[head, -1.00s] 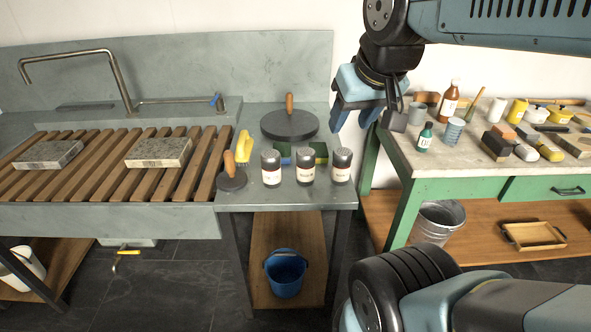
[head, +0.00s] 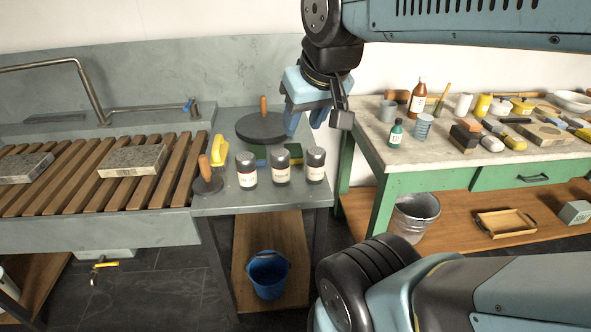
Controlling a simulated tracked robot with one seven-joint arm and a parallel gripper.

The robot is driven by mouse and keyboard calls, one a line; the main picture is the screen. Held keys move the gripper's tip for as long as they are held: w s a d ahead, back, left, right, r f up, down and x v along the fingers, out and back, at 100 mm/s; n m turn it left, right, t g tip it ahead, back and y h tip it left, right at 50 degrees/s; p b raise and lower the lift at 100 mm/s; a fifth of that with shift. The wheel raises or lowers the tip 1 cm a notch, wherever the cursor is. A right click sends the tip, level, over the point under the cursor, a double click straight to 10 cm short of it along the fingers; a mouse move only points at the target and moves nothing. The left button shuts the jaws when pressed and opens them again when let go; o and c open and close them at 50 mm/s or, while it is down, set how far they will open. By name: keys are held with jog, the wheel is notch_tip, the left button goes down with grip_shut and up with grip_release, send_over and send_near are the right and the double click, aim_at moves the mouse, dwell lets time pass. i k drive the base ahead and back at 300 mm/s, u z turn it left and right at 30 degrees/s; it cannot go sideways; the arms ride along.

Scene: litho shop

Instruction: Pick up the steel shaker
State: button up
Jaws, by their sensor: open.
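Three similar steel shakers with domed perforated lids and pale labels stand upright in a row on the grey counter: a left one (head: 247,170), a middle one (head: 281,166) and a right one (head: 315,164). The label print is too small to read, so I cannot tell them apart by it. My gripper (head: 305,125) is open and empty, its blue fingers pointing down. In the picture it is above the middle and right shakers, apart from them; its distance in depth is hard to judge.
A green-framed bench (head: 400,160) with bottles is right; a blue bucket (head: 267,275) sits below.

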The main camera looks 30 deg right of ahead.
aim_at(245, 161)
jog(key=z, duration=0.8)
jog(key=i, duration=0.1)
jog(key=u, duration=2.5)
jog(key=k, duration=1.2)
jog(key=z, duration=1.4)
jog(key=i, duration=1)
jog(key=u, duration=0.05)
